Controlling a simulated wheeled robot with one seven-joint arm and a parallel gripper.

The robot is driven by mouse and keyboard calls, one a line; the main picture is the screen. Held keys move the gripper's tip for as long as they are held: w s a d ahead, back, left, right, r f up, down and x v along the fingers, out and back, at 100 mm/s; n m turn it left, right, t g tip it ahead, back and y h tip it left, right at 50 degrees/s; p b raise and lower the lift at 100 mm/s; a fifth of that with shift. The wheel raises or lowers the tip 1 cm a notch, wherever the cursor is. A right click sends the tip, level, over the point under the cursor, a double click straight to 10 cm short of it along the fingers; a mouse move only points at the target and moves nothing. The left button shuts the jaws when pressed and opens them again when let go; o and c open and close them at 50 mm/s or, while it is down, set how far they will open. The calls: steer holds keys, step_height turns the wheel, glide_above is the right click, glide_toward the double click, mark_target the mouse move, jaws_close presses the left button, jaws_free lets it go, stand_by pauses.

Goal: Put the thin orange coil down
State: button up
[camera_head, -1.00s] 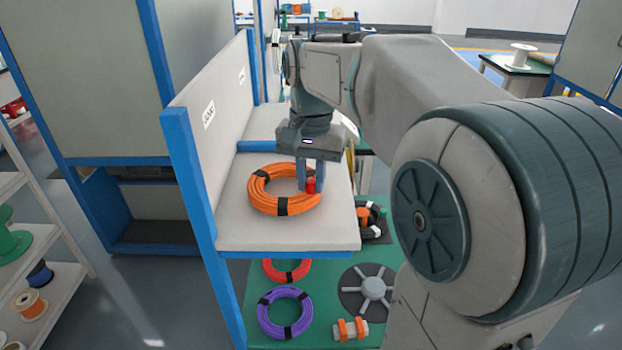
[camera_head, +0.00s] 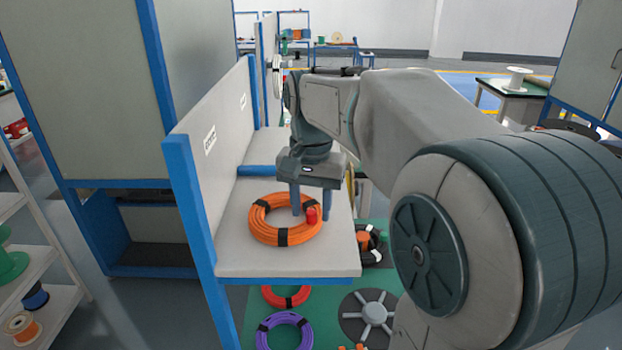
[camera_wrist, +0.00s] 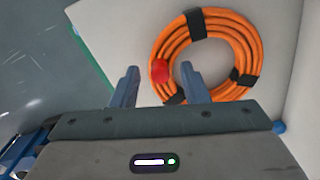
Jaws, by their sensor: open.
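The orange coil (camera_head: 262,232) with black bands lies flat on the light grey shelf, against no gripping finger that I can make out. It also shows in the wrist view (camera_wrist: 245,40). My gripper (camera_head: 311,214) points down at the coil's right side with its fingers spread. In the wrist view my open gripper (camera_wrist: 160,72) has one finger outside the coil's rim and the other over or inside the ring. A small red piece (camera_wrist: 160,71) sits at the rim between the fingers. Finger contact with the coil cannot be told.
The shelf has an upright panel (camera_head: 213,145) on its left and a blue bar (camera_head: 257,172) behind the coil. On the green level below lie a red-orange coil (camera_head: 268,296), a purple coil (camera_head: 264,342) and a dark spoked disc (camera_head: 373,312).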

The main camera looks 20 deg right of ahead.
step_height(320, 180, up, 11)
steer(key=shift+r, duration=0.2)
steer(key=shift+d, duration=0.1)
stand_by(0.4)
